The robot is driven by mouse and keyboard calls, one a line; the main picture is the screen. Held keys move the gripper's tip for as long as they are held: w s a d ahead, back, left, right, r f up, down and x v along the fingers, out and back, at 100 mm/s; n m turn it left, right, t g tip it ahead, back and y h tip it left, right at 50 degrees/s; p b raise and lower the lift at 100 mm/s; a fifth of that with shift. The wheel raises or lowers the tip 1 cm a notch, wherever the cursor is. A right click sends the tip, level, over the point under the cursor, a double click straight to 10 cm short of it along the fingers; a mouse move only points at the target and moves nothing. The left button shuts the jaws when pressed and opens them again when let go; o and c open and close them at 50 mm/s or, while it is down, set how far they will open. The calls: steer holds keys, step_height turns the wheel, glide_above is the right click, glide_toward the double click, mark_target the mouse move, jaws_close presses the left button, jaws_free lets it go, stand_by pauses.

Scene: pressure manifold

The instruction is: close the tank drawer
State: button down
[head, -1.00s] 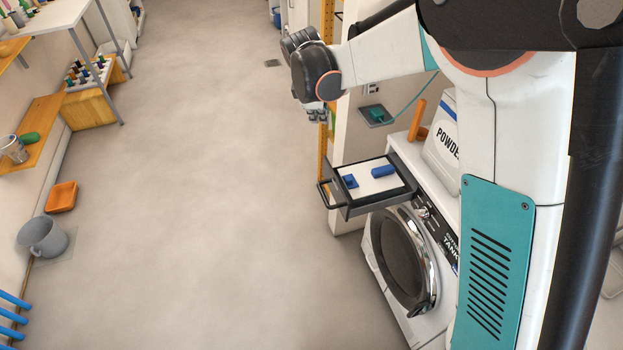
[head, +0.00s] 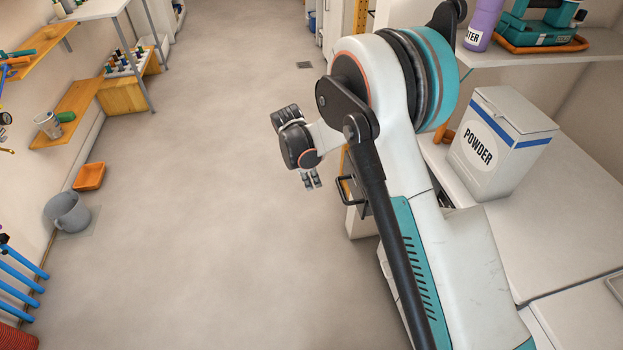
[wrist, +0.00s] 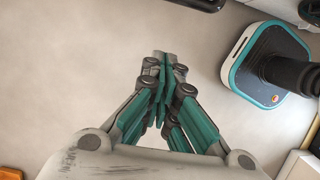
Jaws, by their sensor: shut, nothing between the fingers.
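The tank drawer (head: 363,200) is mostly hidden behind my arm in the head view. Its dark handle (head: 345,189) and a bit of its front show just left of the arm, standing out over the floor. How far it is open cannot be told now. My gripper (head: 312,180) is shut and empty, pointing down, a little left of the handle in the picture and apart from it. In the wrist view my gripper (wrist: 165,65) has its fingers together above bare floor, with nothing between them.
A white powder box (head: 500,142) stands on the white counter at right. A grey bucket (head: 68,212) and an orange tray (head: 89,176) are on the floor at left. Wooden shelves (head: 82,105) line the left wall. The floor between is clear.

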steer(key=w+d+f+b, duration=0.1)
steer(key=d+f+b, duration=0.2)
steer(key=d+f, duration=0.2)
steer(key=shift+w, duration=0.3)
steer(key=shift+d, duration=0.1)
steer(key=shift+d, duration=0.1)
